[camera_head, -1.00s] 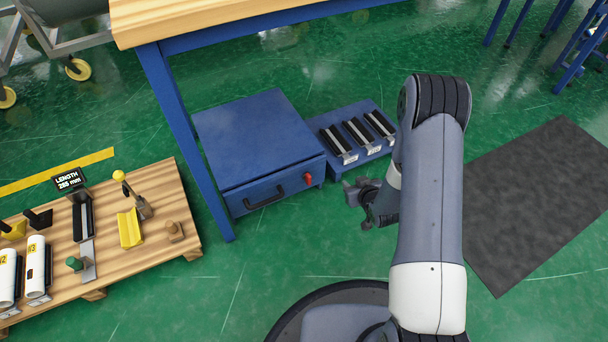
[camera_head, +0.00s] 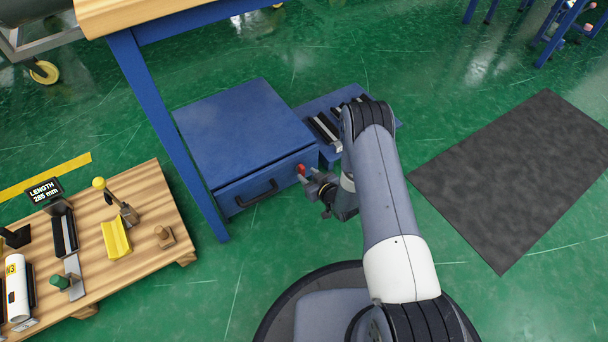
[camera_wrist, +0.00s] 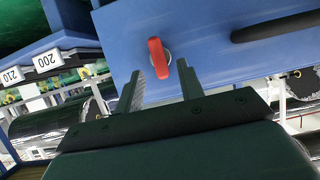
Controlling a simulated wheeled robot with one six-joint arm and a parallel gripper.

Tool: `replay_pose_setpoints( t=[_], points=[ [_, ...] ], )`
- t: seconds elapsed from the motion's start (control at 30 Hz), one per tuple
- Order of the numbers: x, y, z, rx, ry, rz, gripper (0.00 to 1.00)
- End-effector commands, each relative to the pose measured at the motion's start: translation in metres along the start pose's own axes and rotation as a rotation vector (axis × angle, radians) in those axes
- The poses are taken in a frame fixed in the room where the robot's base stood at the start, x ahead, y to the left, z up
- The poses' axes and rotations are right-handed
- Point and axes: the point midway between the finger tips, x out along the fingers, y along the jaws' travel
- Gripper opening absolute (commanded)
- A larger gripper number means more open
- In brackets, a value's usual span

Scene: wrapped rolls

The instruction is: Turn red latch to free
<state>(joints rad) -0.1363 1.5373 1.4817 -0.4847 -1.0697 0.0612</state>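The red latch (camera_head: 301,170) is on the front face of the blue drawer cabinet (camera_head: 240,130), right of the dark drawer handle (camera_head: 258,196). In the wrist view the latch (camera_wrist: 158,57) stands nearly upright, tilted slightly, on a round pale base. My gripper (camera_wrist: 160,80) is open, with one finger on each side of the latch's lower end. I cannot tell whether either finger touches it. In the head view my gripper (camera_head: 308,184) is close in front of the latch. The handle (camera_wrist: 285,27) also shows at the upper right of the wrist view.
A blue rack (camera_head: 315,105) with dark slots stands right of the cabinet, partly behind my arm. A blue table leg (camera_head: 165,125) rises at the cabinet's left. A wooden pallet (camera_head: 140,265) with fixtures lies at left. A dark mat (camera_head: 520,175) lies on open floor at right.

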Motion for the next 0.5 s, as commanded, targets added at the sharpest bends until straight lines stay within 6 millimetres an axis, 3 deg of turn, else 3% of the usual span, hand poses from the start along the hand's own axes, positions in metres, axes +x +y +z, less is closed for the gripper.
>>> replay_pose_setpoints(
  t=[0.2, 0.5],
  points=[
    [0.029, 0.000, 0.001, -0.001, 0.001, -0.001, 0.36],
    [0.035, 0.000, -0.001, 0.001, -0.001, 0.000, 0.36]
  ],
)
